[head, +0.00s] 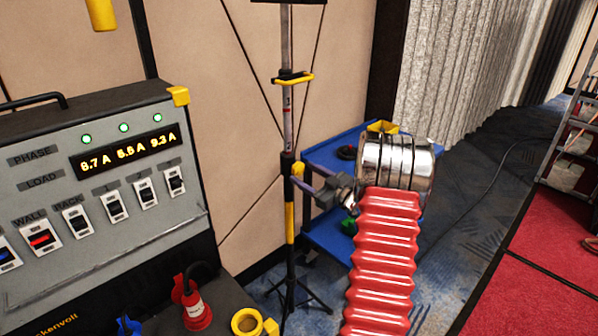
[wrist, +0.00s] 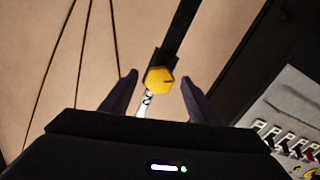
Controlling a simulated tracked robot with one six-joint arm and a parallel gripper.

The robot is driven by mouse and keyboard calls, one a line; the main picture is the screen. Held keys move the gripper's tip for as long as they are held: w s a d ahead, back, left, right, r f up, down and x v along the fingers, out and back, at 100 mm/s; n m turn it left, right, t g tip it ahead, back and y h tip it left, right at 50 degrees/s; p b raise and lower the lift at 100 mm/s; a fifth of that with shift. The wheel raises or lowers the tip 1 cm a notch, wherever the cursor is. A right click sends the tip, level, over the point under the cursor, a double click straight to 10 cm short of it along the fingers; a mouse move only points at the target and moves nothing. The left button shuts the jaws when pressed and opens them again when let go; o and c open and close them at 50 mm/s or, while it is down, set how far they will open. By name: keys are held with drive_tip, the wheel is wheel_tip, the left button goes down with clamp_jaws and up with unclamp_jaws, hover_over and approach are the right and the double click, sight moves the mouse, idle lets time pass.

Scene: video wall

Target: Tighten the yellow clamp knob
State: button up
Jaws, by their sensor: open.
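The yellow clamp knob (wrist: 158,80) is a faceted knob with a dark line on its face, on a dark clamp of a pole. In the head view a small yellow part at the pole (head: 298,169), likely this knob, shows right by my fingertips. My gripper (head: 303,182) reaches left to the stand (head: 288,135). In the wrist view my gripper (wrist: 159,77) is open, one finger on each side of the knob, with gaps on both sides. I cannot tell whether the fingertips are level with the knob in depth.
A grey power box (head: 100,190) with switches and a lit current display stands at left, with plugs below it. A blue cart (head: 335,150) stands behind my arm. The stand's tripod legs (head: 290,292) spread on the floor. A beige panel wall (head: 215,110) is behind.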

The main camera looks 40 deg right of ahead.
sight(300, 171)
drive_tip(key=shift+w, duration=1.8)
drive_tip(key=shift+c, duration=0.3)
drive_tip(key=c, duration=1)
drive_tip(key=shift+m, duration=2.3)
drive_tip(key=o, duration=1.1)
drive_tip(key=shift+a, duration=0.1)
drive_tip(key=shift+c, duration=0.2)
